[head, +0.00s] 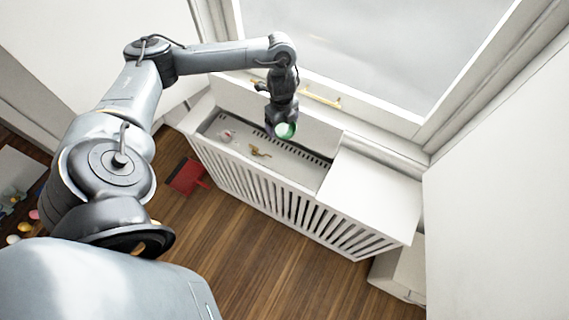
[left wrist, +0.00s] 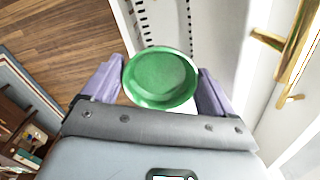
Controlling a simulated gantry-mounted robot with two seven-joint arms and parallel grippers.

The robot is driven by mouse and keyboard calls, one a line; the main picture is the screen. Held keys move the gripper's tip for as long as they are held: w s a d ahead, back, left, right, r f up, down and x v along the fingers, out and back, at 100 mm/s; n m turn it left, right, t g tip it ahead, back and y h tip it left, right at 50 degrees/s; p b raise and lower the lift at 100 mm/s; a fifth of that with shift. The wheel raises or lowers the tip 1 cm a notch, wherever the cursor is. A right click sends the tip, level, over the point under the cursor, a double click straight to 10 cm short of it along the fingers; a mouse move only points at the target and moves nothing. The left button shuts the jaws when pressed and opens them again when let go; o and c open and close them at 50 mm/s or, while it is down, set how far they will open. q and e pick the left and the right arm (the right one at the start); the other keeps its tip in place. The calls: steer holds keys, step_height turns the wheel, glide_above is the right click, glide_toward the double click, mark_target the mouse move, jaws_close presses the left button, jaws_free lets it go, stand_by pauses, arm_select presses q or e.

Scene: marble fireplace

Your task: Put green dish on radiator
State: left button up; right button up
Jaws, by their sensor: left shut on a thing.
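The green dish (head: 285,130) is round and shallow, and my left gripper (head: 279,123) holds it over the radiator cover. In the left wrist view the dish (left wrist: 160,77) sits between the two purple fingers of my left gripper (left wrist: 160,88). The radiator (head: 270,185) is a white slatted cover under the window, with a recessed top. The dish appears to be above the back part of that top; how far above I cannot tell. My right gripper is in neither view.
A pinkish item (head: 226,136) and a small brown-orange item (head: 260,152) lie on the recessed radiator top. A flat white panel (head: 372,190) covers its right end. A brass window handle (head: 320,98) is behind. A red object (head: 188,176) lies on the wooden floor.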

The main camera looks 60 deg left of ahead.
arm_select(q)
steer(key=b, duration=0.6)
glide_above(282, 167)
step_height(282, 167, down, 13)
step_height(282, 167, down, 11)
steer(key=b, duration=0.3)
steer(key=shift+w, duration=0.1)
steer(key=shift+f+b, duration=0.8)
steer(key=shift+f, duration=1.3)
steer(key=shift+f, duration=0.1)
steer(key=o, duration=1)
steer(key=shift+r+p, duration=2)
steer(key=shift+r, duration=4.15)
